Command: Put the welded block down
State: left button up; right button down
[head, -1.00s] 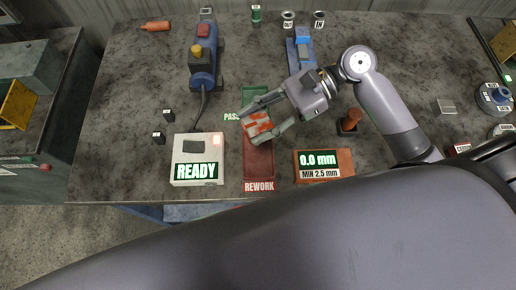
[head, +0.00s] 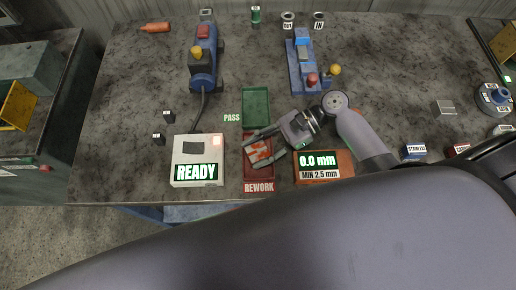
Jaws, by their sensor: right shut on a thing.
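The welded block (head: 259,152), red-orange with pale grey bars, is between the fingers of my right gripper (head: 251,153). The gripper is shut on it, one finger on the upper side and one on the lower side. The block is over or in the red tray (head: 259,176) labelled REWORK; I cannot tell whether it touches the tray floor. The green tray (head: 256,92) labelled PASS is just above the red one and looks empty. My left gripper is not in view.
A READY box (head: 197,160) stands left of the red tray. A 0.0 mm display box (head: 320,166) stands right of it, close to my right arm. A blue tool (head: 203,62) and a blue fixture (head: 301,62) are farther back. The table's left part is mostly clear.

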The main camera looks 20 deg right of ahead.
jog(key=c, duration=0.9)
grip_release()
jog(key=shift+c, duration=0.2)
jog(key=b+v, duration=0.1)
jog(key=v, duration=0.6)
jog(key=shift+d+r+b, duration=0.15)
jog(key=shift+d+b, duration=0.1)
jog(key=shift+b, duration=0.05)
